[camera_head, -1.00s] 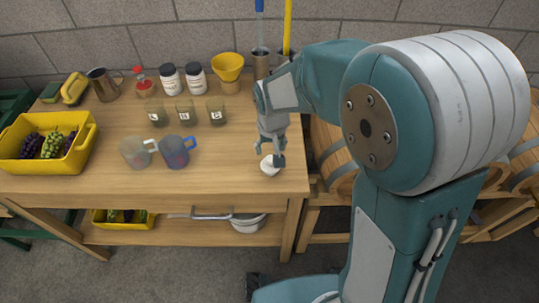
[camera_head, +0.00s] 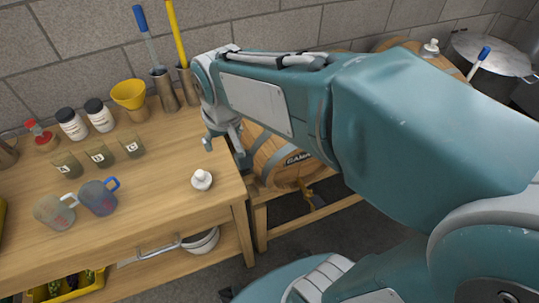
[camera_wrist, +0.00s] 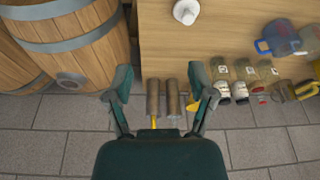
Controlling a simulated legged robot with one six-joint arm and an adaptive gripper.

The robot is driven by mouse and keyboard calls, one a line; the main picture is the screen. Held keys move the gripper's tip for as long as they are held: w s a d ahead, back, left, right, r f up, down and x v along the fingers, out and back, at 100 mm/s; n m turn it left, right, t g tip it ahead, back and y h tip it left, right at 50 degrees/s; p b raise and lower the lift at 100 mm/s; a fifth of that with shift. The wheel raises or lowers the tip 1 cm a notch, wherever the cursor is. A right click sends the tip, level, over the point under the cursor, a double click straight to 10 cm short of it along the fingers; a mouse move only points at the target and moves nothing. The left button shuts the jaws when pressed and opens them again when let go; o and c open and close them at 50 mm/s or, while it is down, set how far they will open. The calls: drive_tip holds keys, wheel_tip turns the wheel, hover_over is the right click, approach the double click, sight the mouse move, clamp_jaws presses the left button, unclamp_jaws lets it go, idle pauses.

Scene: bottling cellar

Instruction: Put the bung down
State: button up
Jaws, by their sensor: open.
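The white bung (camera_head: 202,180) stands on the wooden table (camera_head: 150,205) near its right front corner, with nothing gripping it. It also shows at the top of the wrist view (camera_wrist: 186,12), on the tabletop. My gripper (camera_head: 223,146) is open and empty, above and behind the bung near the table's right edge, clear of it. In the wrist view my gripper's two fingers (camera_wrist: 160,82) are spread apart with nothing held between them.
Two jugs, a blue-handled one (camera_head: 98,198) and a white-handled one (camera_head: 54,211), stand left of the bung. A barrel (camera_head: 285,160) lies right of the table.

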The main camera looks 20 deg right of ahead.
drive_tip(key=s+d+r+t, duration=0.1)
drive_tip(key=s+d, duration=0.2)
drive_tip(key=s, duration=0.2)
drive_tip(key=s+d+r+m+t, duration=0.1)
drive_tip(key=s+d+r, duration=0.1)
drive_tip(key=s, duration=0.4)
drive_tip(key=shift+d, duration=0.4)
